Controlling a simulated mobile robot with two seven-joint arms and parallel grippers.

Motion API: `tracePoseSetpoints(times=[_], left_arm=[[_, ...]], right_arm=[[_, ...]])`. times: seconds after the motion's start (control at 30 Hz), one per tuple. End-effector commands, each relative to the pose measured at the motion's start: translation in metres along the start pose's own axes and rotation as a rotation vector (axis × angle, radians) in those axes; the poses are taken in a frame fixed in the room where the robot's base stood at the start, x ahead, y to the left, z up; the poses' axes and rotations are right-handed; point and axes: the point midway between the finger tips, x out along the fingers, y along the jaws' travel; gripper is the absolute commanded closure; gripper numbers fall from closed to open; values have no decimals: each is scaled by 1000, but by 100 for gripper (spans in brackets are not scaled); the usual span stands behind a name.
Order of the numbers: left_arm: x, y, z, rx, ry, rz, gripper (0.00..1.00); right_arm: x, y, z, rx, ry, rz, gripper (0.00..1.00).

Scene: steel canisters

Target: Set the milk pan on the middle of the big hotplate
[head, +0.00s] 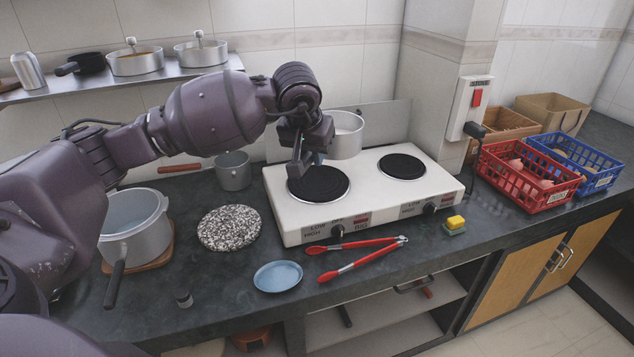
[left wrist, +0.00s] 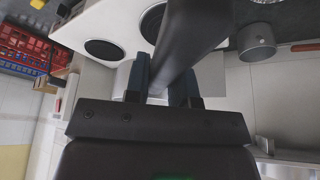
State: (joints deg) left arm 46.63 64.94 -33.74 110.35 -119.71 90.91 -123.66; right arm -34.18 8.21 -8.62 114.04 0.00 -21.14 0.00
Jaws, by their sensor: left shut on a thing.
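The milk pan (head: 347,138), a light metal pan, hangs above the back of the white double cooker, behind and to the right of the big hotplate. My left gripper (head: 302,160) is shut on its dark handle, which runs between the fingers in the left wrist view (left wrist: 165,80). The big hotplate (head: 318,184) is the left black disc, bare, partly behind my gripper's tip. My right gripper is not in view.
The small hotplate (head: 403,166) is bare. Red tongs (head: 355,258), a blue dish (head: 278,276) and a yellow sponge (head: 455,222) lie in front. A large pot (head: 135,235), a speckled round board (head: 229,228) and a red-handled pot (head: 233,172) stand left. Crates (head: 527,175) are right.

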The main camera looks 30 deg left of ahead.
Motion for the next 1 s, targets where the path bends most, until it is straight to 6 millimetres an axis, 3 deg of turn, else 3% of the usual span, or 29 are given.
tracePoseSetpoints(times=[0.03, 0.13, 0.37, 0.47, 1.0], left_arm=[[-11, -10, -16, -18, 8, -5, 100], [-28, -28, -35, -37, 6, -13, 100], [-44, -46, -53, -52, 2, -21, 100], [-35, -47, -49, -52, 0, -21, 100], [65, -46, -7, -54, -1, -20, 100]], right_arm=[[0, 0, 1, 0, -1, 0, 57], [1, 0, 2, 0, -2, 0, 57], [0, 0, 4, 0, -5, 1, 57], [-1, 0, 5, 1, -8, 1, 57], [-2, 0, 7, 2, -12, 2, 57]])
